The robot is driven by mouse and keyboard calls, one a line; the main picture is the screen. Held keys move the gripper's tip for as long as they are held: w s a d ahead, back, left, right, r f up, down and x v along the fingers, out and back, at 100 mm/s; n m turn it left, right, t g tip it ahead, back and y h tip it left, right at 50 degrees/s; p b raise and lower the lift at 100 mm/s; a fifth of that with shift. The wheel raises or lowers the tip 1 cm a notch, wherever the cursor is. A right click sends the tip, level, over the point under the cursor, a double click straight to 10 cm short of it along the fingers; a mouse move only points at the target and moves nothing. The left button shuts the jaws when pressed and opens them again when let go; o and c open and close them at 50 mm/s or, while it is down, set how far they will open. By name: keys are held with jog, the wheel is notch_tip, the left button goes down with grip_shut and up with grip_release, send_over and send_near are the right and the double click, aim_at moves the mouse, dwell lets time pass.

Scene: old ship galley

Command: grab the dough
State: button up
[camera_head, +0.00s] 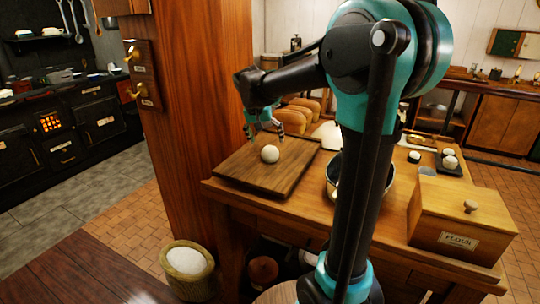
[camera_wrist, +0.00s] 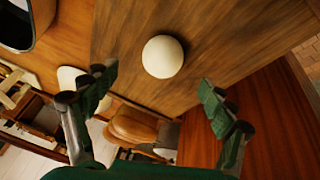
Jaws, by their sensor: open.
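The dough (camera_head: 270,154) is a smooth, pale, round ball. It lies on a dark wooden board (camera_head: 235,172) on the table. In the wrist view the dough (camera_wrist: 162,56) is in the upper middle, just beyond the fingertips and between their lines. My gripper (camera_head: 264,136) is above the board, just behind and above the dough in the head view. Its fingers are spread and empty, and it appears apart from the dough. In the wrist view my gripper (camera_wrist: 155,82) shows one finger at left and one at right.
A metal bowl (camera_head: 336,182) stands right of the board, partly hidden by my arm. Bread loaves (camera_head: 300,106) lie behind it. A wooden flour box (camera_head: 462,218) sits at the table's right front. A wooden post (camera_head: 195,120) rises close to the board's left.

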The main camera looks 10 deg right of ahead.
aim_at(269, 149)
jog(key=shift+a+x, duration=0.1)
jog(key=shift+x, duration=1.85)
jog(key=shift+a+x, duration=0.15)
jog(key=shift+x, duration=1.8)
jog(key=shift+w, duration=0.15)
jog(key=shift+c, duration=0.3)
jog(key=c, duration=1.3)
jog(key=shift+r, duration=0.1)
